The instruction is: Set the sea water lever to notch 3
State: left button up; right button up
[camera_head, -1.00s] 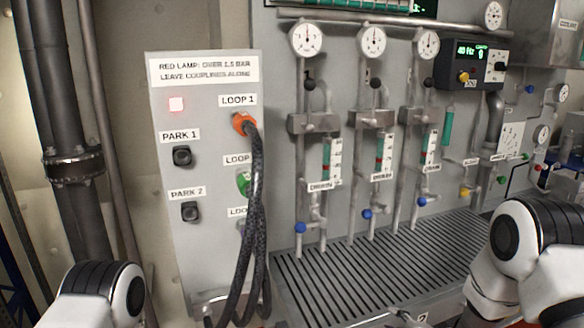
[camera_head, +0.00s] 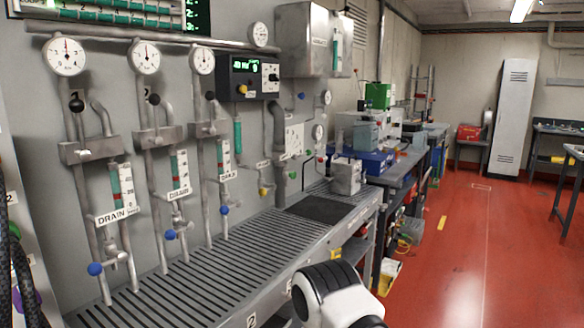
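I cannot pick out the sea water lever with certainty, because most small labels are unreadable. A white marked plate (camera_head: 294,139) is on the wall panel right of centre, beside a thick grey pipe (camera_head: 278,128). A small green-tipped handle (camera_head: 293,174) is below the plate. A yellow-tipped handle (camera_head: 263,191) is further left. Neither gripper is in view. Only a white and black link of my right arm (camera_head: 335,298) shows at the bottom, in front of the bench.
A slatted metal bench (camera_head: 215,275) runs along the panel. Dial gauges (camera_head: 145,57) and blue-handled drain valves (camera_head: 95,269) are at left. A grey box (camera_head: 346,176) stands on the bench's far end. The red floor (camera_head: 450,250) at right is largely clear.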

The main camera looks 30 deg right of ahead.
aim_at(308, 152)
jog(key=z, duration=0.95)
